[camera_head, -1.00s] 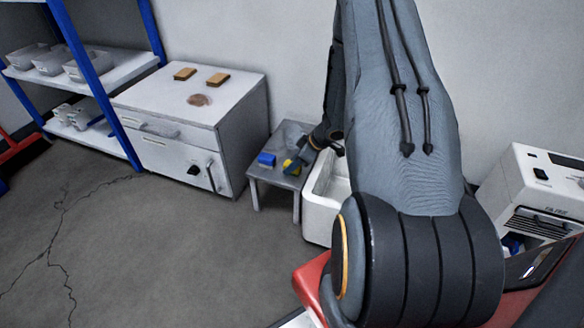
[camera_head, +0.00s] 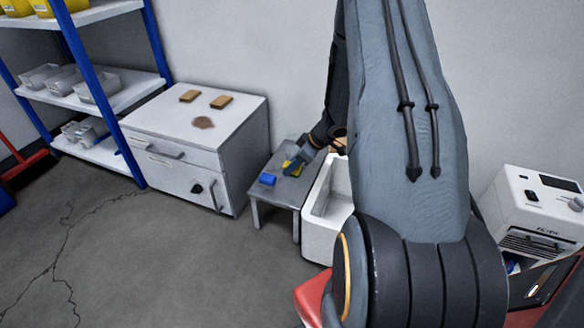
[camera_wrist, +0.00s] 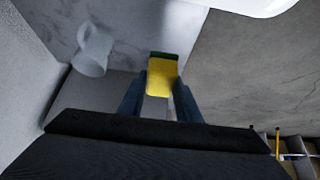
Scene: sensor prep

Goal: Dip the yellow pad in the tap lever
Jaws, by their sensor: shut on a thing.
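The yellow pad (camera_wrist: 161,78), with a green layer along one edge, is gripped between the two fingers of my gripper (camera_wrist: 160,95) in the wrist view. In the head view the pad (camera_head: 291,167) shows as a small yellow patch at my gripper (camera_head: 298,163), over the low grey table (camera_head: 285,190). The white sink basin (camera_head: 318,212) stands just right of that table. I cannot make out a tap lever; my arm covers part of the area behind the basin.
A white appliance (camera_head: 527,200) is at the right. A blurred whitish object (camera_wrist: 93,50) shows in the wrist view. Floor is open at front left.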

